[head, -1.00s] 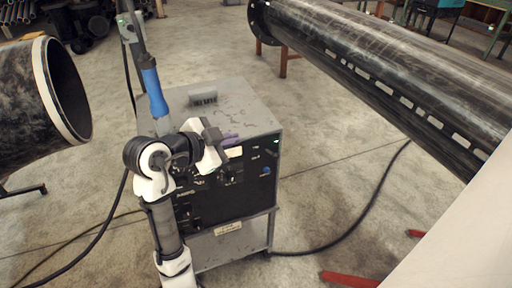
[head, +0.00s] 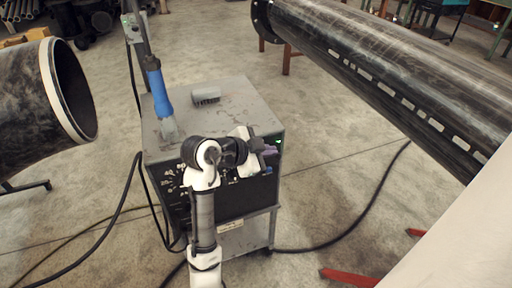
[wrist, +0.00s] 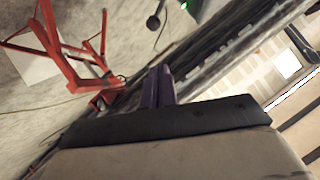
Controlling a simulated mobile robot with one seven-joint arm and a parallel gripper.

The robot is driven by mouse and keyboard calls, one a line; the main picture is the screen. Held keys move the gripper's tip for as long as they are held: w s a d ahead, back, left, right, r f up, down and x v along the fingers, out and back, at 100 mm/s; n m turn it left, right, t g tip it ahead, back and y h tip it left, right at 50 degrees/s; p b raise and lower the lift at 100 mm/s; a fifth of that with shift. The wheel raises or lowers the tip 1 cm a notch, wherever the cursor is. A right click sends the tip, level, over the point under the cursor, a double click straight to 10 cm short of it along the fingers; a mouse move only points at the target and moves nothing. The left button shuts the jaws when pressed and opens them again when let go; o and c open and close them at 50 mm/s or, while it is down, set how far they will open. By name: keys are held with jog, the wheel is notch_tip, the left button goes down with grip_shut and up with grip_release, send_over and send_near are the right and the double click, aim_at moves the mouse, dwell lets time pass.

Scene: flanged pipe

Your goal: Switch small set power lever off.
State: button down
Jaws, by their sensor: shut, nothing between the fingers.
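The small set is a grey box (head: 236,101) on a stand, with a black front panel (head: 178,190) carrying knobs and labels. A small green light (head: 279,141) glows at the panel's upper right. I cannot make out the power lever; my arm hides much of the panel. My gripper (head: 270,149) is in front of the panel's upper right, near the green light. Whether it touches the panel I cannot tell. In the wrist view the purple fingers (wrist: 158,88) are together and empty. A green light (wrist: 184,4) shows at that view's top edge.
A blue-handled tool (head: 155,88) and a grey block (head: 206,95) are on the box top. A long black pipe (head: 390,80) lies at right, an open pipe end (head: 75,90) at left. Black cables (head: 350,225) cross the floor. Red stand legs (head: 350,277) are at lower right.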

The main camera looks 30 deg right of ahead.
jog(key=w+d+f+p, duration=0.1)
jog(key=d+f, duration=0.2)
jog(key=f, duration=0.1)
jog(key=shift+w+d+f, duration=0.2)
jog(key=shift+w+f, duration=0.15)
jog(key=shift+w, duration=0.05)
